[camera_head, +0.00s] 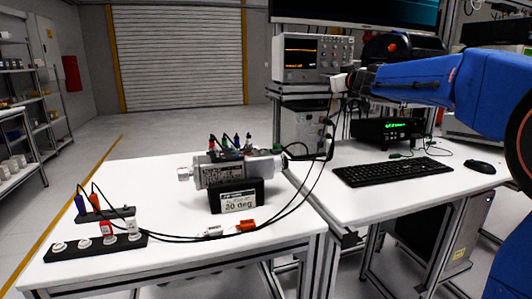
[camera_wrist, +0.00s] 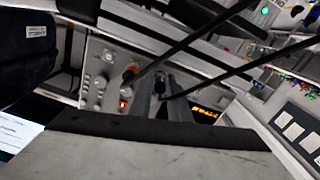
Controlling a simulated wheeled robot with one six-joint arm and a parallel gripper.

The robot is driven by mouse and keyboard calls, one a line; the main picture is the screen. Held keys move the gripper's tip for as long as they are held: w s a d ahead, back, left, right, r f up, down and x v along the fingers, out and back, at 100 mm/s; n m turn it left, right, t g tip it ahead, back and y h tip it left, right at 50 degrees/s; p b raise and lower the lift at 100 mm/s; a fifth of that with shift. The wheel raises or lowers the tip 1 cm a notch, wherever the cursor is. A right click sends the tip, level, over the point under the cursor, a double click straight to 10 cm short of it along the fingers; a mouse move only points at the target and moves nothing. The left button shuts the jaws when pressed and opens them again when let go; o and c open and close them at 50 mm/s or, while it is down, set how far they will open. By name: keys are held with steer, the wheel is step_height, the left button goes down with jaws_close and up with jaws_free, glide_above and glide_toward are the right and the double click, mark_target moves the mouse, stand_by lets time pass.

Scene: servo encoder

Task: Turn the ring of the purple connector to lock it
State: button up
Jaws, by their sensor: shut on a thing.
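My gripper (camera_wrist: 164,90) shows in the middle of the wrist view, its two grey fingers close together on a dark connector (camera_wrist: 160,80). The connector is at the end of a black lead in front of an instrument panel. Its ring is mostly hidden by the fingers, and I cannot make out its purple colour or how far it is turned. In the head view, my gripper (camera_head: 340,83) is small, by the lower right of the oscilloscope (camera_head: 312,58).
A grey motor (camera_head: 222,173) with coloured connectors on top stands in a black holder on the left table. Black leads (camera_head: 285,211) rise from that table towards the oscilloscope. A keyboard (camera_head: 392,171) and a mouse (camera_head: 480,167) lie on the right table.

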steer(key=m, duration=0.5)
steer(key=shift+m, duration=0.3)
steer(key=o, duration=0.6)
steer(key=shift+c, duration=0.2)
steer(key=v, duration=0.9)
stand_by(0.6)
